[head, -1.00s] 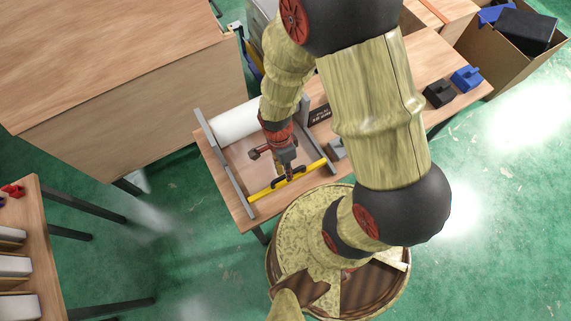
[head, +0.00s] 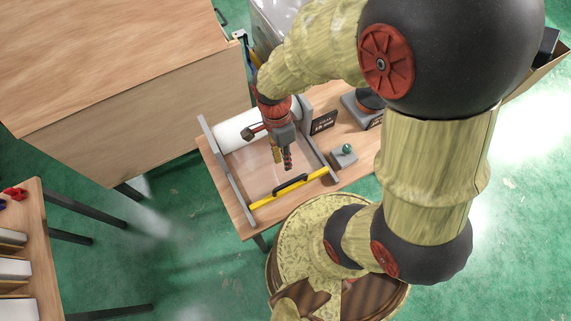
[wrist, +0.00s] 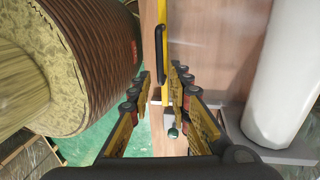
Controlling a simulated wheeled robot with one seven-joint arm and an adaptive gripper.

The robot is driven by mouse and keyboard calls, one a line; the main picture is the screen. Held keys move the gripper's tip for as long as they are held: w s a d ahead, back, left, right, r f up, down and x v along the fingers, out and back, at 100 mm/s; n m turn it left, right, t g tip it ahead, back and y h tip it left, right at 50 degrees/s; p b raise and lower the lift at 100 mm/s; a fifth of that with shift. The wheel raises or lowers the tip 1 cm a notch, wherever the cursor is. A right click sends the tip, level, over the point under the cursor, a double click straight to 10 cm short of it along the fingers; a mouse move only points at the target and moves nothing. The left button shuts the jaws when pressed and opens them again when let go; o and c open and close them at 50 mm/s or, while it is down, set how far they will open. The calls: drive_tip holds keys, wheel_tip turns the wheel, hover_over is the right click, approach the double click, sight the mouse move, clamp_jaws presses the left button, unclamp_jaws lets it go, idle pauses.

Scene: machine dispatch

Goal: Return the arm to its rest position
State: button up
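My gripper (head: 282,160) points down over the wrapping station on the wooden table (head: 236,208), just behind the yellow bar (head: 262,200) with its black handle (head: 290,184). In the wrist view my gripper (wrist: 160,84) has its two fingers apart with nothing between them. The yellow bar (wrist: 158,70) and its black handle (wrist: 159,43) show beyond the fingertips. My arm is bent, with its large dark elbow high at the upper right of the head view, hiding part of the table.
A white roll (head: 232,130) lies between grey side rails (head: 226,172). A grey box with a green button (head: 345,156) and a black sign (head: 323,123) stand to the right. A large wooden cabinet (head: 130,120) is at left. Shelving (head: 40,210) stands lower left.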

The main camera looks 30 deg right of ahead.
drive_tip(key=shift+r, duration=0.3)
idle(0.5)
wheel_tip(320, 180, up, 10)
drive_tip(key=s+n+t+b, duration=0.1)
drive_tip(key=n+t+b, duration=0.6)
drive_tip(key=n+b, duration=0.7)
drive_tip(key=d+n, duration=0.1)
drive_tip(key=n, duration=0.3)
drive_tip(key=shift+s+t+b, duration=0.3)
drive_tip(key=shift+s+t, duration=0.05)
drive_tip(key=shift+t, duration=0.05)
